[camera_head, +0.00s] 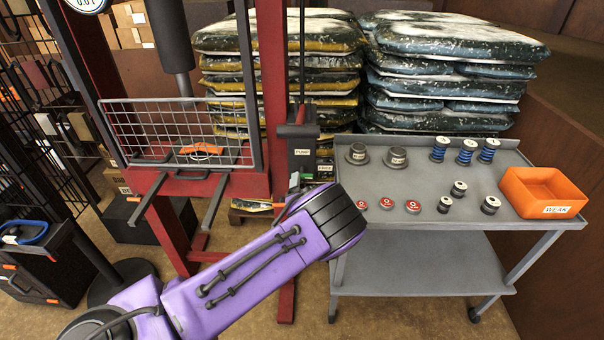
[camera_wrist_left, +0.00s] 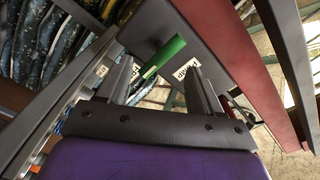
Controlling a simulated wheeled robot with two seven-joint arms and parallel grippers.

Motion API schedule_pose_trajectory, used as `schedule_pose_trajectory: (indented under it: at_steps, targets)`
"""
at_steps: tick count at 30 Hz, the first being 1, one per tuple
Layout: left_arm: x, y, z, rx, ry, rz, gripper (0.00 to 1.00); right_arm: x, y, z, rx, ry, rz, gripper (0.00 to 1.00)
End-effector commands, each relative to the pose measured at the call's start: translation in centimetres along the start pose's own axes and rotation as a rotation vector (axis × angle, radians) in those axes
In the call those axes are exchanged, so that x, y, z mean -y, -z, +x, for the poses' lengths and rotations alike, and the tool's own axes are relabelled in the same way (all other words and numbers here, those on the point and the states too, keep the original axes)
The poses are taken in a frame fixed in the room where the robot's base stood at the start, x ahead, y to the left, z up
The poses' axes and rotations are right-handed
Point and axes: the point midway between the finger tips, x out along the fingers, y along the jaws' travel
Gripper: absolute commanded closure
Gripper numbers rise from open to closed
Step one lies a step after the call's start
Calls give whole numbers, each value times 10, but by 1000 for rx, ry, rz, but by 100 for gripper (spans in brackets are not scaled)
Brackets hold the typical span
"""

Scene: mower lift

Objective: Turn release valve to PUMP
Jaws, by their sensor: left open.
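The release valve shows in the left wrist view as a green handle (camera_wrist_left: 165,55) beside a grey housing (camera_wrist_left: 196,42). My left gripper (camera_wrist_left: 159,68) is open, and the handle lies between or just beyond its two fingers; I cannot tell whether they touch it. White labels (camera_wrist_left: 186,68) sit near the handle, too small to read surely. In the head view my purple left arm reaches toward the red press's right post, and its wrist (camera_head: 336,215) hides the fingers and most of the valve. A white label (camera_head: 302,152) shows on the grey pump housing above. My right gripper is not in view.
The red press frame (camera_head: 270,60) with a wire guard (camera_head: 130,125) stands left of the valve. A grey cart (camera_head: 440,255) with several small parts and an orange bin (camera_head: 541,192) stands close on the right. Stacked bags (camera_head: 450,45) fill the back.

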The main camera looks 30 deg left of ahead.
Motion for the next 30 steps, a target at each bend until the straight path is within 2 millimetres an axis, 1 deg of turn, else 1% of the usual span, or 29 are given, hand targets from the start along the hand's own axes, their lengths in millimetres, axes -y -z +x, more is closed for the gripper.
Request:
schedule_pose_trajectory:
  at_steps: [1,3,6,10,17,20,21,23,24,30]
  targets:
    - [3,0,12,2,1,-4,34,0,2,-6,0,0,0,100]
    - [3,0,25,2,1,-3,34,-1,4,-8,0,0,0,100]
    - [1,-1,38,2,-1,-3,34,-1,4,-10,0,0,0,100]
    - [0,-1,46,2,-2,-1,34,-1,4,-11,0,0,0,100]
    - [0,-1,47,2,-2,-1,34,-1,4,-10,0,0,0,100]
    - [0,-1,47,2,-2,-1,64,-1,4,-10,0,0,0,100]
    - [0,-1,47,2,-2,-1,77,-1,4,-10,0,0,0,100]
    - [0,-1,47,2,-2,-1,96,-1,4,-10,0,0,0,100]
    - [0,-1,47,2,-2,-1,100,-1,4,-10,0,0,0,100]
    - [0,-1,47,1,-1,-2,100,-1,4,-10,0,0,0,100]
